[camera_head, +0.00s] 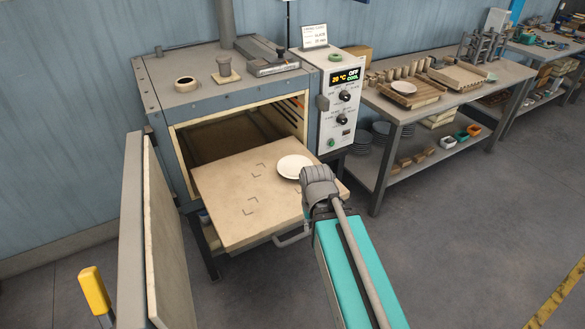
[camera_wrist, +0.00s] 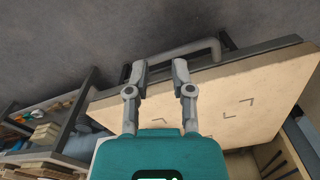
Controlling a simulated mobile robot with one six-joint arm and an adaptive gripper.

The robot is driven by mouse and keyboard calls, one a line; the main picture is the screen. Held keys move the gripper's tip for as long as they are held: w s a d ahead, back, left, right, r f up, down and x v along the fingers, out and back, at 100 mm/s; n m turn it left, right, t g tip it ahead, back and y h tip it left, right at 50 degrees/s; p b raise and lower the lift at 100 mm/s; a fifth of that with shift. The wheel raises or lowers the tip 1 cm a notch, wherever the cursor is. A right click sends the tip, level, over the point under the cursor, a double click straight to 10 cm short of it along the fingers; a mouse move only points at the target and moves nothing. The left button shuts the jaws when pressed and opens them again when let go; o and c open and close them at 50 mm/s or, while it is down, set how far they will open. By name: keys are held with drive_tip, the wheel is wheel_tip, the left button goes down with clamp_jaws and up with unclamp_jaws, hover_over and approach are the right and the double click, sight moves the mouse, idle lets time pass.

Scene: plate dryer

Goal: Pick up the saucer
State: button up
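A white saucer (camera_head: 293,166) lies flat on the pulled-out beige shelf (camera_head: 225,190) of the dryer in the head view. It sits near the shelf's right side, by one of the marked corners. My gripper end shows just right of and in front of the saucer, with its fingers hidden by my arm. In the wrist view my gripper (camera_wrist: 160,70) has its two fingers apart with nothing between them, over the shelf's front edge. A pale edge beside the teal body may be the saucer, mostly hidden.
The dryer door (camera_head: 150,235) stands open at the left. A control box (camera_head: 342,100) reads OFF, 20 °C, COOL. A workbench (camera_head: 450,95) with a wooden tray and another white dish (camera_head: 403,87) stands at right. A handle (camera_head: 292,238) juts from the shelf front.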

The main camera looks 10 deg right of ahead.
sight(283, 175)
drive_tip(key=shift+w+a, duration=0.1)
drive_tip(key=shift+a, duration=0.15)
drive_tip(key=w+a+f+n+t+h+b, duration=0.1)
drive_tip(key=w+h+b, duration=0.1)
drive_tip(key=w, duration=0.2)
drive_tip(key=w+a+n+t+h+b, duration=0.1)
drive_tip(key=w+h+b, duration=0.1)
drive_tip(key=w, duration=0.2)
drive_tip(key=w+a+f+n+t+h+b, duration=0.1)
drive_tip(key=w+a+n+h+b, duration=0.1)
drive_tip(key=w, duration=0.3)
drive_tip(key=shift+a+f+t, duration=0.1)
drive_tip(key=shift+f+t, duration=0.2)
drive_tip(key=shift+f, duration=0.05)
drive_tip(key=w+a+n+t+h+b, duration=0.1)
drive_tip(key=w+a, duration=0.1)
drive_tip(key=w+a+r+n+t+h+b, duration=0.1)
drive_tip(key=w+a, duration=0.1)
drive_tip(key=w, duration=0.1)
drive_tip(key=w+a+r+n+t+h+b, duration=0.1)
drive_tip(key=w+a+t, duration=0.1)
drive_tip(key=w+a, duration=0.1)
drive_tip(key=shift+w+r+n, duration=0.1)
drive_tip(key=shift+r+n, duration=0.1)
drive_tip(key=shift+n, duration=0.2)
drive_tip(key=shift+w+a+r+n+t, duration=0.3)
drive_tip(key=shift+a+r, duration=0.05)
drive_tip(key=shift+a, duration=0.1)
drive_tip(key=shift+d+f, duration=0.1)
drive_tip(key=shift+d, duration=0.05)
